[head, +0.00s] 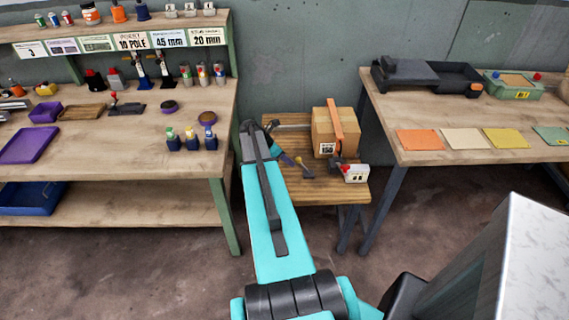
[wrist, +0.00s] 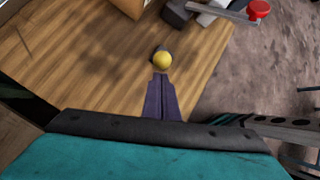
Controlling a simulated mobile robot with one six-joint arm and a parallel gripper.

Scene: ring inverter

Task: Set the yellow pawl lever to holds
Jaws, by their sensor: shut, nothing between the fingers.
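The yellow knob (wrist: 162,60) of the pawl lever shows at the upper middle of the wrist view, just beyond the fingertips. In the head view the yellow knob (head: 298,160) sits on a short dark lever above the small wooden table. My gripper (wrist: 160,78) has purple fingers, shut together and empty, pointing at the knob. I cannot tell whether the tips touch it. In the head view my gripper (head: 287,160) is at the knob's left, partly behind my teal arm. The lever's base is mostly hidden in the wrist view, so its setting is unclear.
A cardboard box (head: 323,133) with an orange bar stands behind the lever on the small table (head: 345,193). A red knob (wrist: 259,9) on a grey bar is at the upper right of the wrist view. Larger workbenches stand left and right.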

